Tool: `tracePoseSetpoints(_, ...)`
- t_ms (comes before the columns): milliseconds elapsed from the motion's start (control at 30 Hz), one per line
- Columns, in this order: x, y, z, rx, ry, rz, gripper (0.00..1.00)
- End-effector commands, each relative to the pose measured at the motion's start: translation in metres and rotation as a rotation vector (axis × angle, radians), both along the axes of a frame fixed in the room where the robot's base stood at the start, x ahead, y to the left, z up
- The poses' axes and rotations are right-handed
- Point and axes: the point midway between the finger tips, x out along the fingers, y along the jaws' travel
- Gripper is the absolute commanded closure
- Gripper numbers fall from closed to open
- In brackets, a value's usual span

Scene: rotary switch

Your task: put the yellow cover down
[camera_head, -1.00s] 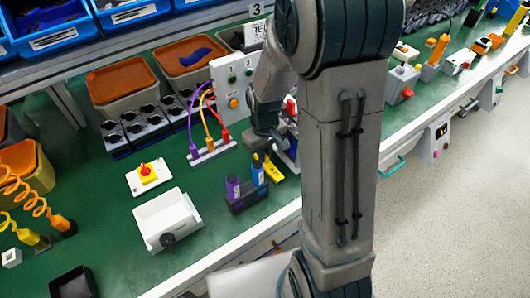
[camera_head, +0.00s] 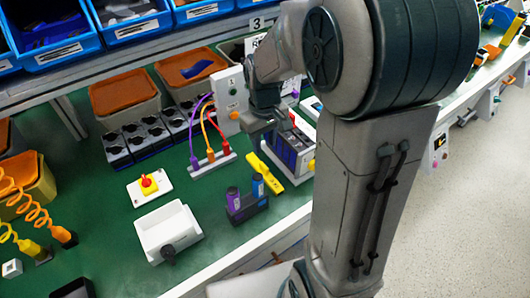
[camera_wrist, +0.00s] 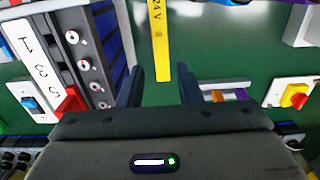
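The yellow cover (camera_head: 267,173) is a long flat strip lying on the green bench, beside the front of a rack of dark modules (camera_head: 293,150). The wrist view shows a yellow strip marked "24V" (camera_wrist: 160,38), its near end in line with the gap between my fingers. My gripper (camera_wrist: 162,86) is open, with clear space on both sides of the strip. In the head view my gripper (camera_head: 265,121) is above and behind the cover; its fingertips are hard to make out there.
A purple and blue holder (camera_head: 248,205) stands just left of the cover. A yellow-red switch (camera_head: 149,185) and a white box (camera_head: 168,230) are further left.

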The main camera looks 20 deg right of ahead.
Motion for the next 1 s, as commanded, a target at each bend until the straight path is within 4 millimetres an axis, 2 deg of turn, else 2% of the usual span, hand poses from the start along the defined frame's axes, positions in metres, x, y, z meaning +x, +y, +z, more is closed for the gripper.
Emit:
tracePoseSetpoints(33, 0.001, 0.0, 0.008, 0.0, -0.003, 0.0, 0.68)
tracePoseSetpoints(200, -0.001, 0.0, 0.021, 0.0, -0.003, -0.003, 0.68)
tracePoseSetpoints(333, -0.013, 0.0, 0.032, 0.0, -0.024, -0.029, 0.68)
tracePoseSetpoints(700, -0.091, 0.001, 0.067, 0.014, -0.162, -0.216, 0.68)
tracePoseSetpoints(900, -0.124, 0.001, 0.071, 0.03, -0.216, -0.298, 0.68)
tracePoseSetpoints(1000, -0.133, 0.0, 0.071, 0.036, -0.231, -0.32, 0.68)
